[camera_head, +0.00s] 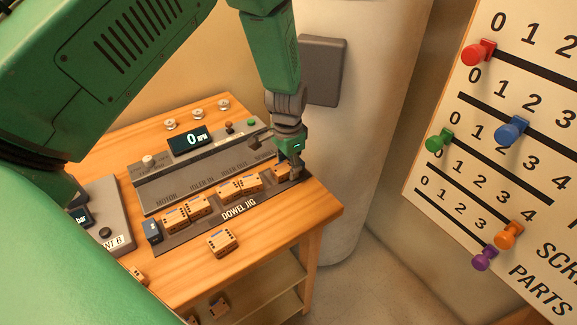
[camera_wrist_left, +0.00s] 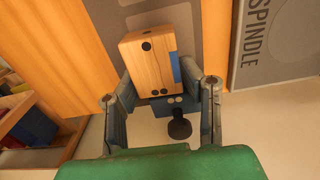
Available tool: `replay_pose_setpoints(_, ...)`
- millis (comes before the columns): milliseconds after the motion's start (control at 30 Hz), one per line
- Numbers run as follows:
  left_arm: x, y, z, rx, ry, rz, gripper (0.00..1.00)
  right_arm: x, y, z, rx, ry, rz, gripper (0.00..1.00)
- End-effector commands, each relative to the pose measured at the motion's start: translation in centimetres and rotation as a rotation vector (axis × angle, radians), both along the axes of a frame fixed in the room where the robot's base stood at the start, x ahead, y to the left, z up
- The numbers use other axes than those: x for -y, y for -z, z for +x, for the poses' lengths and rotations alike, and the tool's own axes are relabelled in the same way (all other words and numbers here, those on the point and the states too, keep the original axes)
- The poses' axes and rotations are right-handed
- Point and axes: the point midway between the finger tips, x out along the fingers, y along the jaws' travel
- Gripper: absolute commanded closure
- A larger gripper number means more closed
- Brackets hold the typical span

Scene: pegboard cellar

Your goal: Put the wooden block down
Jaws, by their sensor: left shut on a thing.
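My left gripper (camera_head: 292,172) comes down at the right end of the dark dowel jig strip (camera_head: 205,238) on the wooden table. It is shut on a wooden block (camera_head: 280,172), which is partly hidden by the fingers. In the left wrist view the block (camera_wrist_left: 150,58) sits between the two fingers, with dark holes and a blue patch on its faces. I cannot tell whether its underside touches the strip. Other wooden blocks stand along the strip, a pair at the left (camera_head: 187,213) and a pair in the middle (camera_head: 240,187). My right gripper is out of view.
One loose block (camera_head: 222,242) lies on the table in front of the strip. A grey console (camera_head: 165,190) with a lit display (camera_head: 190,138) stands behind it. A pale column (camera_head: 365,130) is close behind my gripper. The table's front right corner is clear.

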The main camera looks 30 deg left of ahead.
Motion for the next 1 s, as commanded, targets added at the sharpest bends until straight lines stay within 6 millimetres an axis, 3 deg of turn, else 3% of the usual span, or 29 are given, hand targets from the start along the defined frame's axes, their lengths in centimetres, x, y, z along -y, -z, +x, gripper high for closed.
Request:
replay_pose_setpoints(167, -0.2, 1.2, -0.4, -0.012, -0.001, -0.009, 1.0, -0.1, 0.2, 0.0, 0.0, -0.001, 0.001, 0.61)
replay_pose_setpoints(200, -0.3, 1.2, -0.4, -0.013, -0.002, -0.008, 0.52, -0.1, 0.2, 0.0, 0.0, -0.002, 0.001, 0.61)
replay_pose_setpoints(233, -0.4, 1.3, -0.4, -0.015, -0.002, -0.009, 0.45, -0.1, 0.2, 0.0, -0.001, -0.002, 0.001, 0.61)
replay_pose_setpoints(833, 0.0, 1.0, -0.7, -0.019, -0.002, -0.003, 0.45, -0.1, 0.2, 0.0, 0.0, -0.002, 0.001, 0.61)
replay_pose_setpoints(1000, 0.1, -0.3, -0.7, -0.016, -0.002, -0.003, 0.45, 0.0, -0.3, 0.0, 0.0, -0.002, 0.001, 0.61)
